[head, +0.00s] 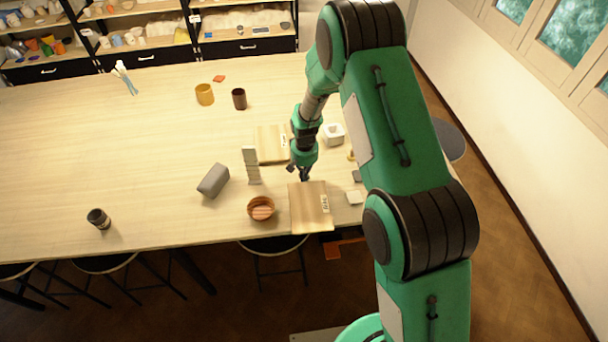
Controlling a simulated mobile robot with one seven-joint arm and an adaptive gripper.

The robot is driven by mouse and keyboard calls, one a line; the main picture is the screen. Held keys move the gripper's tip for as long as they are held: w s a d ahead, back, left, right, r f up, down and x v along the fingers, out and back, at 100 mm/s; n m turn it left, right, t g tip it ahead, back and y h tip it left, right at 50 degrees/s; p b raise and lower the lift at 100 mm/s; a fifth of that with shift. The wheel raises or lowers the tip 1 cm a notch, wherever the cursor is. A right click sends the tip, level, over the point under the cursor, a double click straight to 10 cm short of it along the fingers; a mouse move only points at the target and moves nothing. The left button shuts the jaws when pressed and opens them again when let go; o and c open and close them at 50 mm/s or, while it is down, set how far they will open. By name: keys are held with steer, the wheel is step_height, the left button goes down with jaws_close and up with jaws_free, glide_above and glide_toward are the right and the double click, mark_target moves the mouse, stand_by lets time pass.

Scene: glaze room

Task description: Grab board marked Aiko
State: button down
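Two pale wooden boards lie on the table, each with a small white label. The front board (309,214) lies at the table's front edge, with its label on its right side. The back board (268,143) lies further in, partly hidden behind my arm. The lettering on both labels is too small to read, so I cannot tell which is marked Aiko. My gripper (304,174) points down just beyond the far edge of the front board. It looks empty, but its fingers are too small to judge.
Left of the front board are a reddish-brown bowl (261,208), an upright grey-white block stack (251,166) and a grey block (213,180). The table's left middle is clear.

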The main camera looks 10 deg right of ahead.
steer(key=shift+w, duration=0.15)
steer(key=shift+w, duration=0.55)
steer(key=w+b, duration=0.1)
steer(key=w, duration=0.2)
steer(key=shift+f, duration=0.1)
step_height(320, 180, up, 10)
steer(key=shift+s+b, duration=0.2)
steer(key=shift+b, duration=0.15)
